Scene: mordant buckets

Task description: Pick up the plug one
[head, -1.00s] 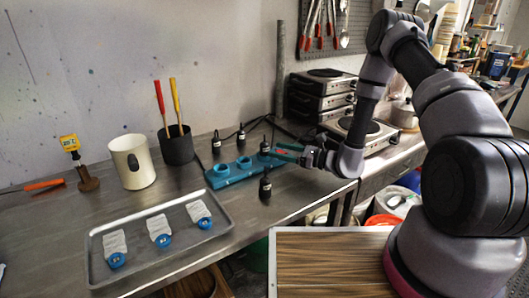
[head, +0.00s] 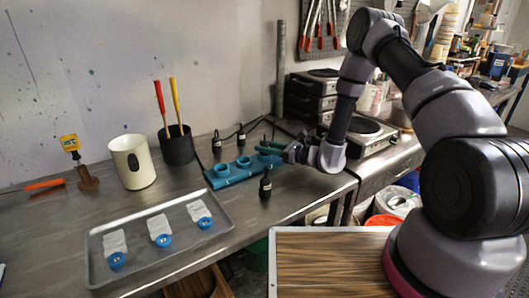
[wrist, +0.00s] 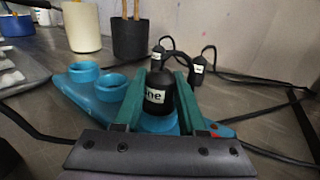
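The plug labelled "One" (wrist: 159,95) is black with a white label. In the wrist view it stands upright at the third position of a teal socket block (wrist: 98,106), which also shows in the head view (head: 225,176). The other two rings of the block are empty. My gripper (wrist: 162,75) has its teal fingers on either side of this plug; it also shows at the block's right end in the head view (head: 264,147). Whether the fingers press on the plug is unclear. The plug's lower end is hidden, and fingers cover most of it in the head view.
Another black plug (head: 265,186) stands before the block. Two more plugs (head: 216,144) (head: 241,134) stand behind it, with black cables nearby. A metal tray (head: 97,262) with several packets lies front left. A dark cup (head: 178,150) and hot plates (head: 365,135) stand behind.

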